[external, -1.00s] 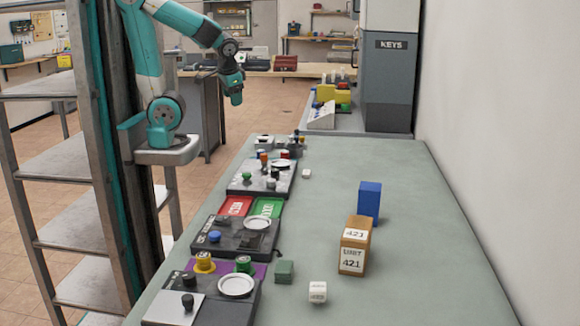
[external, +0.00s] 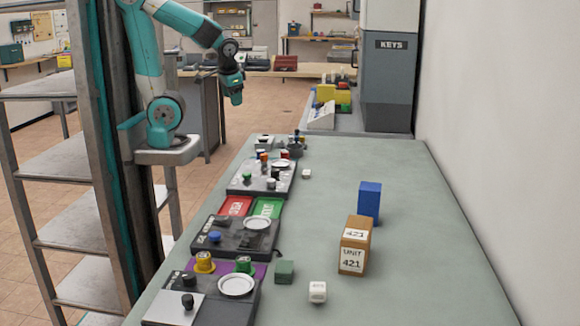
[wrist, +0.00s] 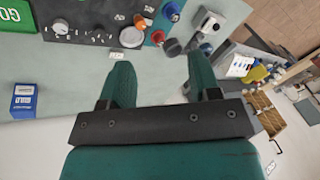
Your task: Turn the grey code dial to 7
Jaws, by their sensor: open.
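My gripper (external: 236,96) hangs open and empty in the air at the far left of the long table in the external view. In the wrist view its two teal fingers (wrist: 160,78) are spread, with only bare table between the tips. A round grey knob (wrist: 172,47) is beyond the gap between the fingers. I cannot tell which of these is the code dial, and no numbers on them are readable.
More panels (external: 232,238) line the table's left edge. A blue block (external: 369,202), a tan block marked 421 (external: 354,246) and a white cube (external: 318,292) stand on the table. A grey KEYS cabinet (external: 391,80) stands behind. The table's right side is mostly clear.

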